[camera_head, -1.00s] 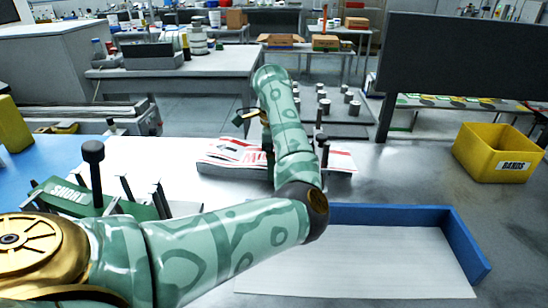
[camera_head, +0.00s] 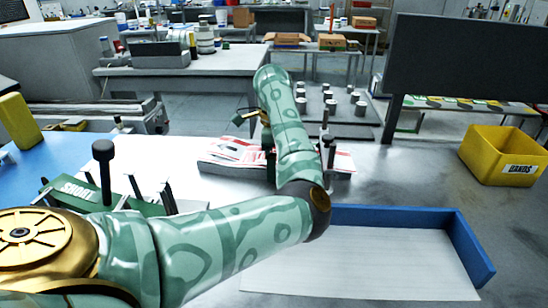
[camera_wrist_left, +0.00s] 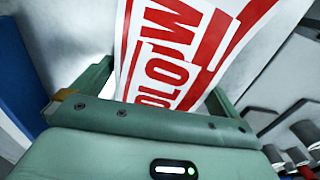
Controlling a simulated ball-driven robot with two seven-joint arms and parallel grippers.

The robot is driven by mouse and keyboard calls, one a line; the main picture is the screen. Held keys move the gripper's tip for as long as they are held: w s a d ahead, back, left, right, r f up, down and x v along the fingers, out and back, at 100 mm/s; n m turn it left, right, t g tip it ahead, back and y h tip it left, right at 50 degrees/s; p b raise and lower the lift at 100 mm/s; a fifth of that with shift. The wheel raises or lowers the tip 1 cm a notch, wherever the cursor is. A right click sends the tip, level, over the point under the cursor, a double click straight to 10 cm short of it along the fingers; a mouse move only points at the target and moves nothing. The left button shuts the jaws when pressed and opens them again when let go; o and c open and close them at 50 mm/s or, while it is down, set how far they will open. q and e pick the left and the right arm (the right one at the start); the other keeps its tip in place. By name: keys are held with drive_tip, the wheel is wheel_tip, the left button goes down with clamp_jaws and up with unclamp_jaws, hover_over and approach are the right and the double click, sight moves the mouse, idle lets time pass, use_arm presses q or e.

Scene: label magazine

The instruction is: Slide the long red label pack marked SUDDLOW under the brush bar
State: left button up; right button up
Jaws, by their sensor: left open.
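A long red-and-white label pack (camera_head: 232,151) lies flat on the metal table, its middle hidden behind my left arm. In the left wrist view the pack (camera_wrist_left: 175,45) shows big red lettering, cut off and only partly readable. My left gripper (camera_wrist_left: 155,88) is open, with a green finger on each side of the pack's near part. I cannot tell whether the fingers touch it. In the head view this gripper is mostly hidden behind its own arm. I cannot clearly make out the brush bar. My right gripper is not in view.
A green holder marked SHORT (camera_head: 75,190) with a black knob and dark posts stands at left. A blue-edged tray (camera_head: 455,235) with a white floor lies at front right. A yellow BANDS bin (camera_head: 487,160) stands at right. Several metal cylinders (camera_head: 330,108) stand behind the pack.

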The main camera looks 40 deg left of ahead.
use_arm(q)
wheel_tip(320, 180, up, 16)
drive_tip(key=p, duration=0.6)
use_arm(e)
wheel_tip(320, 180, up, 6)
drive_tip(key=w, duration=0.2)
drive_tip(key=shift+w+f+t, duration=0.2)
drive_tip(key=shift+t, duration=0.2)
use_arm(q)
drive_tip(key=shift+r, duration=0.2)
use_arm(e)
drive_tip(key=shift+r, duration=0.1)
